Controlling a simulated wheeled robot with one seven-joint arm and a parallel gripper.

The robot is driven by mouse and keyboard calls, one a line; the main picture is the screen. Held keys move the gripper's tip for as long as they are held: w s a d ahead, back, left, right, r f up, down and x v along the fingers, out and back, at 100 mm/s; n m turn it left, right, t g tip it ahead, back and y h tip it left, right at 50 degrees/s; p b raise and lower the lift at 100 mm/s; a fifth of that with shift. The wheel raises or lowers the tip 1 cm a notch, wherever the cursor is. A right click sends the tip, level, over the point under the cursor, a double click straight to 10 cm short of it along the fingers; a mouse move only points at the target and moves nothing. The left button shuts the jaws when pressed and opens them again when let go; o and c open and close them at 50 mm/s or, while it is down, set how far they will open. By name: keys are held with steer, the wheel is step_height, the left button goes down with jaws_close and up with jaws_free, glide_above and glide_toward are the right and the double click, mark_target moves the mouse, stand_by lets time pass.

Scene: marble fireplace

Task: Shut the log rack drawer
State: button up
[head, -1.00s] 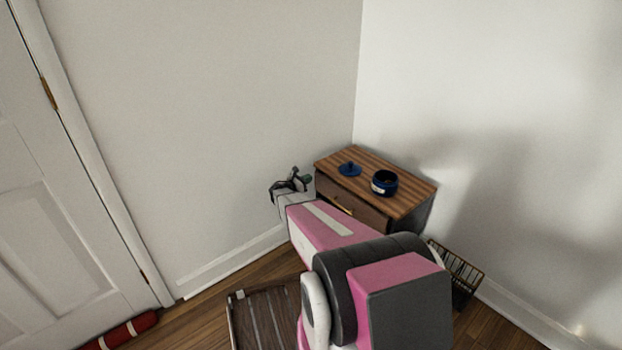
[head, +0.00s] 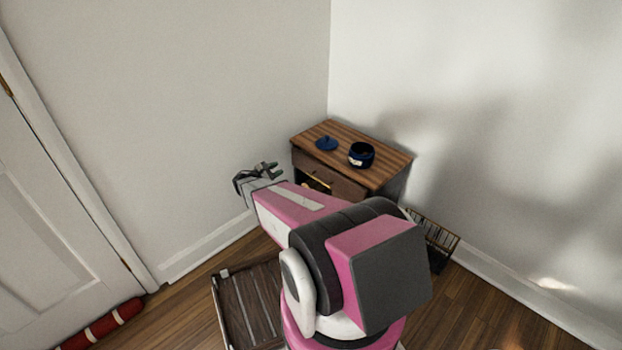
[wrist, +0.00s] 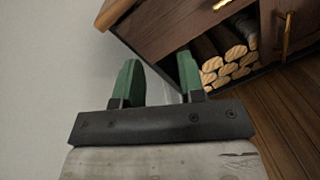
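The log rack is a small wooden cabinet (head: 385,172) in the room's corner, with a striped wood top. Its drawer (head: 330,178) is just under the top; the wrist view shows the drawer front (wrist: 165,22) and a brass handle (wrist: 222,4). My arm and the angle keep me from telling how far the drawer stands out. Cut logs (wrist: 228,66) lie in the open space below it. My gripper (head: 264,172) is at the cabinet's front left, apart from it and empty. In the wrist view its green fingers (wrist: 158,72) are spread.
A blue lid (head: 326,143) and a blue pot (head: 361,155) stand on top. A wire basket (head: 435,238) is at right. A slatted wooden item (head: 250,305) and a red roll (head: 105,325) lie on the floor. Walls close in behind and left.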

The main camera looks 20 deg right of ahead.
mark_target(319, 181)
steer(key=s+d+f+m+g, duration=0.2)
steer(key=s+d+m+g, duration=0.3)
steer(key=s+m, duration=0.8)
steer(key=d+m, duration=0.1)
steer(key=d, duration=0.2)
steer(key=w+d+f, duration=0.1)
steer(key=d, duration=0.3)
steer(key=d+f+m, duration=0.1)
steer(key=d, duration=0.3)
steer(key=shift+w+m+y, duration=0.3)
steer(key=shift+w+y, duration=0.1)
jaws_close()
